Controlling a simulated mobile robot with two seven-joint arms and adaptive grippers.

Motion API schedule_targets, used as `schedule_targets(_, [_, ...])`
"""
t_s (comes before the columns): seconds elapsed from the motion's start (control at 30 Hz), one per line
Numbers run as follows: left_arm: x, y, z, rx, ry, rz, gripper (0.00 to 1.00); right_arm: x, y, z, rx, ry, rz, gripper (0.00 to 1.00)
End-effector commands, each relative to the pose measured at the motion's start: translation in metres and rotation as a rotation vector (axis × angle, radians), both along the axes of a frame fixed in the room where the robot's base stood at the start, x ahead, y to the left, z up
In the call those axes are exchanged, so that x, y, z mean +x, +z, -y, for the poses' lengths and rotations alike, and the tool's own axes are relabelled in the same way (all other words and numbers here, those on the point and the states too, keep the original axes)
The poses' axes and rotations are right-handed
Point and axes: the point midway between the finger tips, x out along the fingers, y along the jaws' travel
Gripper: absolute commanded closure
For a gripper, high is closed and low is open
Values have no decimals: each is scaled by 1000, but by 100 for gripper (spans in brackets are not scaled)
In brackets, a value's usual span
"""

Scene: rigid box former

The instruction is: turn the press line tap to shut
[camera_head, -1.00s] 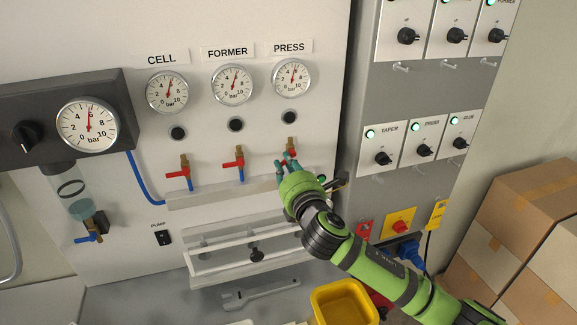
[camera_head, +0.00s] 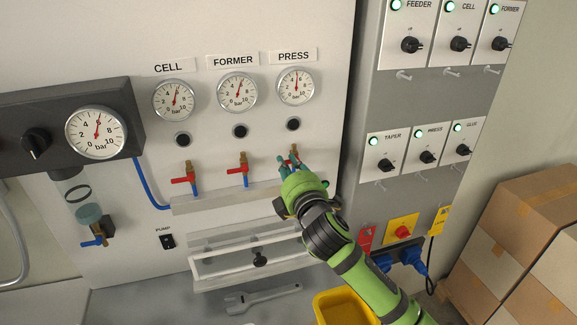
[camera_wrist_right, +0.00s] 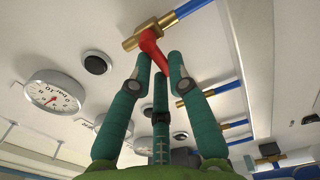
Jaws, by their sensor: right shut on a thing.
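The press line tap (camera_head: 294,150) is the rightmost of three brass taps, below the PRESS gauge (camera_head: 296,86). My right gripper (camera_head: 295,163) is at this tap, its green fingers covering most of the handle in the head view. In the right wrist view, the fingertips of my right gripper (camera_wrist_right: 163,66) are closed around the red handle (camera_wrist_right: 151,46). The handle slants away from the brass body (camera_wrist_right: 139,32), at an angle to the blue pipe (camera_wrist_right: 192,8). My left gripper is out of view.
The former tap (camera_head: 240,169) and cell tap (camera_head: 186,180) stand left of my gripper, their red handles pointing left. A ledge (camera_head: 215,200) runs below the taps. The switch cabinet (camera_head: 405,100) is close on the right. A yellow bin (camera_head: 340,305) is below my arm.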

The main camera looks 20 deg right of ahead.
Motion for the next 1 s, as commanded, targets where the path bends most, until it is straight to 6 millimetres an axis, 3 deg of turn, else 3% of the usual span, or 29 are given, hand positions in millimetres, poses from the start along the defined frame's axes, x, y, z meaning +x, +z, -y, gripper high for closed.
schedule_targets(0.53, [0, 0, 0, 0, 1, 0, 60, 0, 1, 0, 26, 1, 1, 100])
schedule_targets(0.57, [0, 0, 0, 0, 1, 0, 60, 0, 1, 0, 26, 1, 1, 74])
schedule_targets(0.6, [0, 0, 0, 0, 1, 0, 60, 0, 1, 0, 26, 1, 1, 58])
schedule_targets(1.0, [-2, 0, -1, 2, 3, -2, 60, -3, 1, 0, 24, 1, -1, 57])
